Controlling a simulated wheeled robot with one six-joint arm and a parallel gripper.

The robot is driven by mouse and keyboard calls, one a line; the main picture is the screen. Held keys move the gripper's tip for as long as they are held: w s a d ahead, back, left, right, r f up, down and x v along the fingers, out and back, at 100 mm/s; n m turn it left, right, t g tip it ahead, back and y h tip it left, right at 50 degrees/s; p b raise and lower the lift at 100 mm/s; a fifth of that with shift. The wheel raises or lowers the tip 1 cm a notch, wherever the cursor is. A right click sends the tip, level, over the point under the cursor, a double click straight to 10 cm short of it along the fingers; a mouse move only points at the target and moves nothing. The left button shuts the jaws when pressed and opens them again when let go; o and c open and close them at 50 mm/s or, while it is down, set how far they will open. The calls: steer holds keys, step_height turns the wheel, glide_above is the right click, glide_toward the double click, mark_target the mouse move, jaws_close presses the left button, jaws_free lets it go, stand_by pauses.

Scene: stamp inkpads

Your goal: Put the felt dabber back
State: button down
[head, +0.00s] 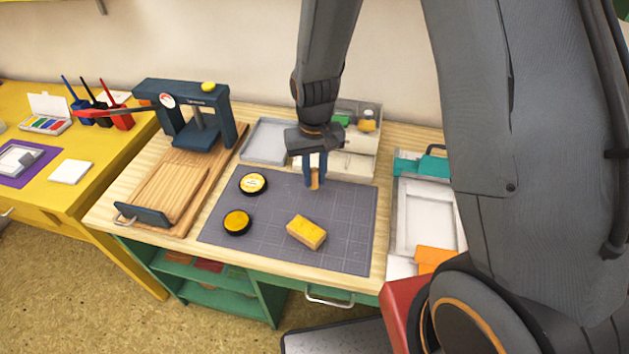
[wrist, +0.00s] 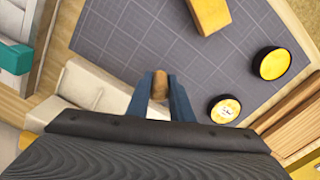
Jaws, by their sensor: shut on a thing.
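My gripper (head: 316,177) points down over the back edge of the grey cutting mat (head: 340,246), its two blue fingers shut on a small tan-brown piece, which looks like the felt dabber (head: 315,181). In the wrist view the dabber (wrist: 160,84) sticks out between the fingertips (wrist: 160,95), with its upper part hidden. A cream-coloured organizer with compartments (head: 352,164) stands just behind the gripper, partly hidden by the arm. It also shows in the wrist view (wrist: 88,84), left of the fingers. I cannot tell whether the dabber touches the mat.
On the mat are a round tin with a pale label (head: 254,183), a round yellow inkpad (head: 237,222) and a yellow sponge block (head: 306,232). A grey tray (head: 268,140) lies behind. A press (head: 190,115) stands left, and a teal-framed printing unit (head: 425,215) right.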

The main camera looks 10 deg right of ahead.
mark_target(315, 184)
steer(key=shift+f, duration=1.35)
steer(key=shift+f, duration=0.1)
steer(key=shift+f, duration=0.1)
steer(key=c, duration=1.6)
jaws_free()
steer(key=shift+o, duration=0.2)
